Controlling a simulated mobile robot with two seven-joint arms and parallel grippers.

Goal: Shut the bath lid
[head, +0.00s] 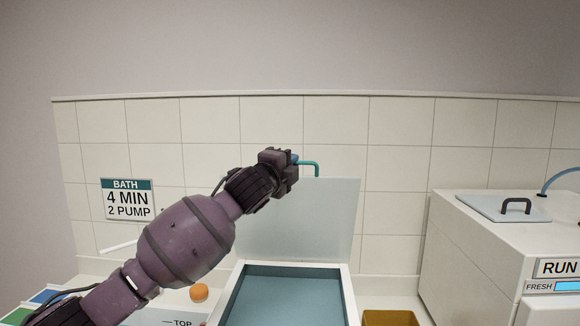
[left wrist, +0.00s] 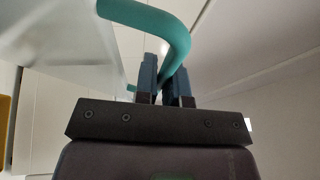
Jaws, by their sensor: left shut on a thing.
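The bath (head: 344,292) is an open white-rimmed box with a blue-grey inside, at the bottom middle of the head view. Its pale lid (head: 325,215) stands upright at the back of the bath. A teal handle (head: 310,163) is at the lid's top edge and shows large in the left wrist view (left wrist: 172,30). My left gripper (head: 294,160) is at the top of the lid, shut on the handle; in the left wrist view its blue fingers (left wrist: 163,85) are on either side of the teal bar. My arm hides part of the lid's left side. My right gripper is out of view.
A white machine (head: 470,250) with a RUN label and a black-handled lid (head: 515,207) stands at the right. A yellow-brown tray (head: 390,318) is right of the bath. An orange round thing (head: 199,292) lies left of it. A tiled wall (head: 400,150) rises behind.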

